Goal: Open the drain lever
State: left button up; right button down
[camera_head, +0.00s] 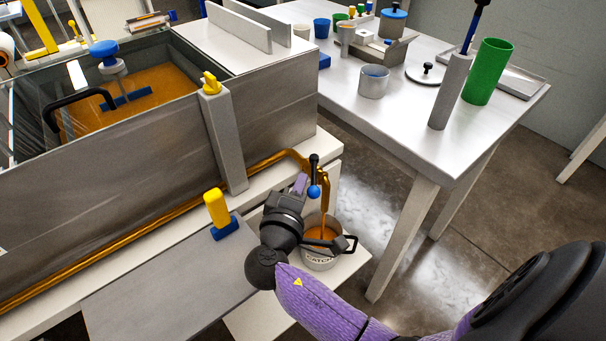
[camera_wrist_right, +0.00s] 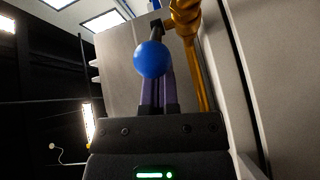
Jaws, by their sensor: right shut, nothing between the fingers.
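The drain lever (camera_head: 314,174) is at the end of the brass pipe (camera_head: 290,154), at the tank's right corner. It is dark, with a blue ball at its lower end; the ball (camera_wrist_right: 152,60) looms large in the right wrist view. My right gripper (camera_head: 301,182) is shut and empty, its purple fingers just left of the ball. In the wrist view the fingers (camera_wrist_right: 158,94) are partly behind the ball; I cannot tell whether they touch it. An amber strand runs down from the pipe end into the catch pot (camera_head: 319,262). My left gripper is not in view.
The grey tank (camera_head: 120,150) holds amber liquid. A yellow-handled tool with a blue base (camera_head: 217,210) stands on a grey plate (camera_head: 160,275) left of my right arm. A white table (camera_head: 420,130) with cups and a green cylinder (camera_head: 489,72) is at the back right.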

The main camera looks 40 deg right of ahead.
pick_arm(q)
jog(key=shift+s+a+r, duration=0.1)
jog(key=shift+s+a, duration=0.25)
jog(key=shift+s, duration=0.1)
pick_arm(e)
jog(key=shift+s, duration=0.1)
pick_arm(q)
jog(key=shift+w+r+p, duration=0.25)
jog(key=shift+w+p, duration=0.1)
pick_arm(e)
jog(key=shift+s+d+n+t+y, duration=0.15)
jog(key=shift+s+n+t+y, duration=0.05)
jog(key=shift+n+t+y, duration=0.2)
